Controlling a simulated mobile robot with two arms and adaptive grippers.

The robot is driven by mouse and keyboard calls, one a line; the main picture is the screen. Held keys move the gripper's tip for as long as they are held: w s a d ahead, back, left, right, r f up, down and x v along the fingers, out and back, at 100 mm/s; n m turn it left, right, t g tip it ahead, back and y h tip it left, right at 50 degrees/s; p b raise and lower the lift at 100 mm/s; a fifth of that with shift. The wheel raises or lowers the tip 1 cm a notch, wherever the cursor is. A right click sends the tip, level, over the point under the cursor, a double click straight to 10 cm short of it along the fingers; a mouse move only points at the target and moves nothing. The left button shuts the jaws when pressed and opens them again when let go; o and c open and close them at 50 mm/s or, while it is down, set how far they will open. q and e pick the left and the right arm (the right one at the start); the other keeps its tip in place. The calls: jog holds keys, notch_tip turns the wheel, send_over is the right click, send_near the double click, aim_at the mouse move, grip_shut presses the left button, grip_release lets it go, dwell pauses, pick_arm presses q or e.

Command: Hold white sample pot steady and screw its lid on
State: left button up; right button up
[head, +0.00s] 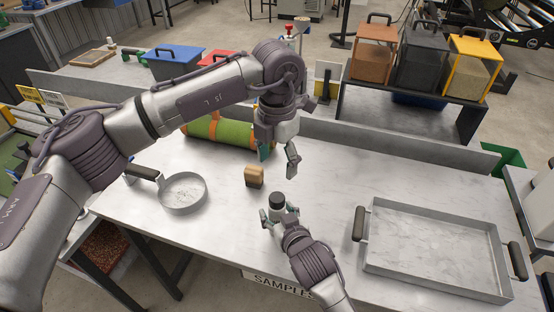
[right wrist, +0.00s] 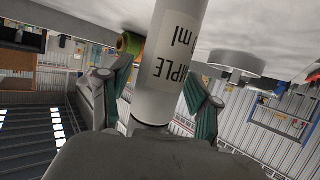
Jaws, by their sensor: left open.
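The white sample pot stands upright on the pale bench in the head view, topped by a dark round lid (head: 277,200). In the right wrist view the pot's white body (right wrist: 165,70) fills the middle, with dark lettering on it. My left gripper (head: 279,158) is open and empty, above and behind the pot. Whether the lid is threaded on or only resting cannot be told.
A small brown block (head: 254,177) stands left of the pot. A round metal pan (head: 183,208) lies further left. A large metal tray (head: 366,262) takes up the right of the bench. A green turf roll (head: 232,133) lies behind. Bare bench separates pot and tray.

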dwell(0.3)
jog(key=v, duration=1.2)
